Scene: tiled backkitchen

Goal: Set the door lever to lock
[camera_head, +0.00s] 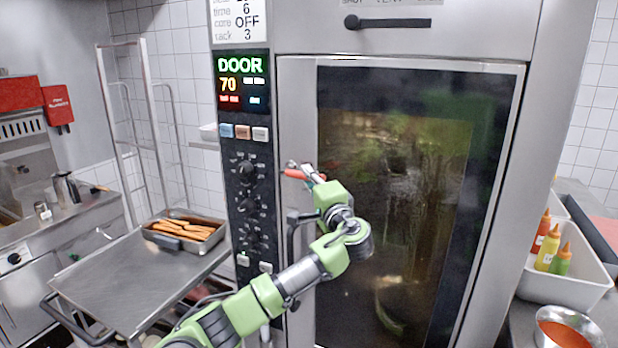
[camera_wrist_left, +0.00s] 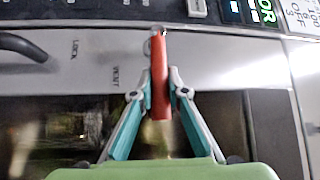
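The red door lever (camera_head: 296,174) is on the left edge of the oven door, beside the control panel. It also shows in the left wrist view (camera_wrist_left: 160,85), with its metal pivot end at the top and its red handle pointing down toward my palm. The words LOCK and VENT are printed to its left there; the handle lies to the right of VENT, apart from LOCK. My left gripper (camera_head: 312,176) is at the lever. In the wrist view its two teal-padded fingertips (camera_wrist_left: 160,75) press in on both sides of the red handle. My right gripper is out of view.
The oven's dark glass door (camera_head: 395,190) fills the middle. A dark curved door handle (camera_head: 292,232) is below the lever. A steel cart (camera_head: 135,275) with a food tray (camera_head: 162,240) stands at left. A white bin (camera_head: 560,288) with sauce bottles is at right.

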